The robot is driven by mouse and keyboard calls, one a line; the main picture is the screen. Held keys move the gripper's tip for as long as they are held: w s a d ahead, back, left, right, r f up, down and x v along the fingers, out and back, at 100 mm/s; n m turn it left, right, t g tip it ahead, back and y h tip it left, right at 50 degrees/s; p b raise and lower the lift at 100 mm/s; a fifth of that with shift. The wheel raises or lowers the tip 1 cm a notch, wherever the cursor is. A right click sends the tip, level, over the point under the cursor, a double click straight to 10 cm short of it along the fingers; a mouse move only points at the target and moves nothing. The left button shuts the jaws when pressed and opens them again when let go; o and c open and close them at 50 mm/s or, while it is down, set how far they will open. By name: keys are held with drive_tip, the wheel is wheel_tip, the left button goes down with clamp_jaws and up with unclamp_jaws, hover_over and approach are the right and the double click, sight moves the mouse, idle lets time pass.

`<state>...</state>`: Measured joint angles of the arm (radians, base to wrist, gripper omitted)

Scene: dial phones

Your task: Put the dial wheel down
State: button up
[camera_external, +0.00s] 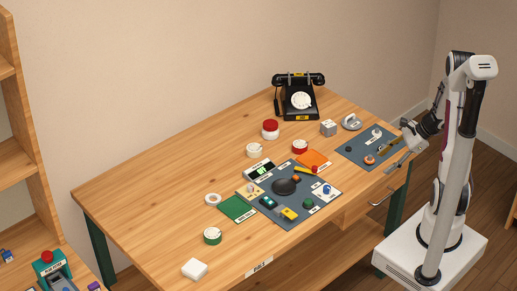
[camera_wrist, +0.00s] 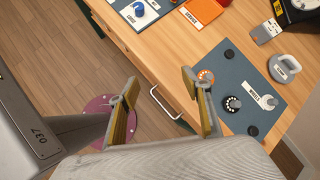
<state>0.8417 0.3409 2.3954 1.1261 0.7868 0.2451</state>
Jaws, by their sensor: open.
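My gripper (camera_wrist: 160,78) is open and empty, with floor and the table's front edge showing between its fingers. It also shows in the external view (camera_external: 402,152), by the table's right end. Neither touches my gripper in the wrist view.
A black dial phone (camera_external: 300,97) stands at the back. A larger mat (camera_external: 275,217) holds several small items.

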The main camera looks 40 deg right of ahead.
sight(368, 156)
drive_tip(key=w+d+m+t, duration=0.1)
drive_tip(key=d+m, duration=0.1)
drive_tip(key=w+d+f+m+h, duration=0.1)
drive_tip(key=w+d+m, duration=0.1)
drive_tip(key=m, duration=0.1)
drive_tip(key=w+d+m+t+h, duration=0.1)
drive_tip(key=w+d+m, duration=0.1)
drive_tip(key=d+m, duration=0.1)
drive_tip(key=shift+f+t, duration=0.3)
drive_tip(key=shift+f, duration=0.05)
drive_tip(key=shift+w+d+m+h, duration=0.1)
drive_tip(key=shift+d+m+h, duration=0.2)
drive_tip(key=shift+m+h, duration=0.1)
drive_tip(key=shift+x, duration=1.3)
drive_tip(key=shift+a, duration=0.1)
drive_tip(key=shift+a+x, duration=0.15)
drive_tip(key=shift+x, duration=0.7)
drive_tip(key=shift+a+x, duration=0.15)
drive_tip(key=shift+x, duration=1.5)
